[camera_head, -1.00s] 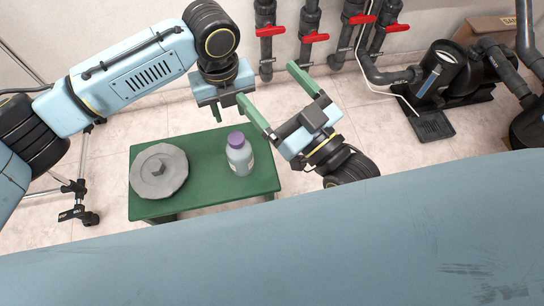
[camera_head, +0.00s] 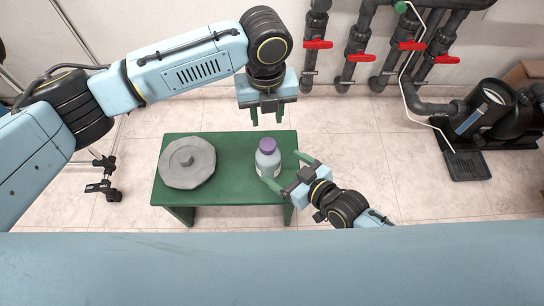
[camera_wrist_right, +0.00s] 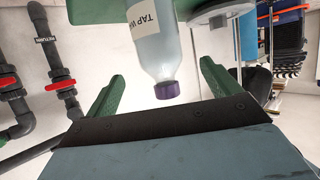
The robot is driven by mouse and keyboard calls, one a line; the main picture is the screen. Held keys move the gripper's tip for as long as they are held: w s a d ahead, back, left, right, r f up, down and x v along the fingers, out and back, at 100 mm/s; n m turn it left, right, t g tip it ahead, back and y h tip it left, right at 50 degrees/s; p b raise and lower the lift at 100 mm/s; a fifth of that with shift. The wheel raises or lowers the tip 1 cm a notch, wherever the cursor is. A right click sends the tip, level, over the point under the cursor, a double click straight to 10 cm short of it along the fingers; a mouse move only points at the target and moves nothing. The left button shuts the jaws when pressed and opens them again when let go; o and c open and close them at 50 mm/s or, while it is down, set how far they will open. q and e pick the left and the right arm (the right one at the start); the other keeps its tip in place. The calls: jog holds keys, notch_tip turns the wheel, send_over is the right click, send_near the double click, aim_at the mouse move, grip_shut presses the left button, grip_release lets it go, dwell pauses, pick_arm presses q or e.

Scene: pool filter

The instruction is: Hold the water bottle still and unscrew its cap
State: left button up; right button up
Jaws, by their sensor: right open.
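The water bottle (camera_head: 268,164), pale with a white label, stands upright near the right end of the green table (camera_head: 232,150). Its purple cap (camera_head: 267,145) is on. In the right wrist view the bottle (camera_wrist_right: 152,40) appears upside down, its cap (camera_wrist_right: 167,90) between the two green fingers. My right gripper (camera_head: 281,167) is open at the bottle's right side, its fingers spread toward it; I cannot tell whether they touch it. My left gripper (camera_head: 267,121) is open and empty, pointing down beyond the bottle and apart from it.
A grey round filter lid (camera_head: 187,162) lies on the table's left half. Pipes with red valve handles (camera_head: 318,44) run along the back wall. A black pump (camera_head: 487,108) stands on the floor at right. A stand's foot (camera_head: 104,180) is left of the table.

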aim_at(268, 157)
jog(key=x, duration=0.8)
jog(key=c, duration=1.4)
jog(key=o, duration=0.6)
jog(key=shift+c, duration=0.2)
jog(key=c, duration=0.3)
pick_arm(q)
jog(key=o, duration=0.4)
jog(key=shift+f, duration=0.15)
jog(key=shift+c, duration=0.2)
jog(key=shift+o, duration=0.2)
notch_tip(268, 157, down, 2)
jog(key=n, duration=0.3)
jog(key=shift+f, duration=4.3)
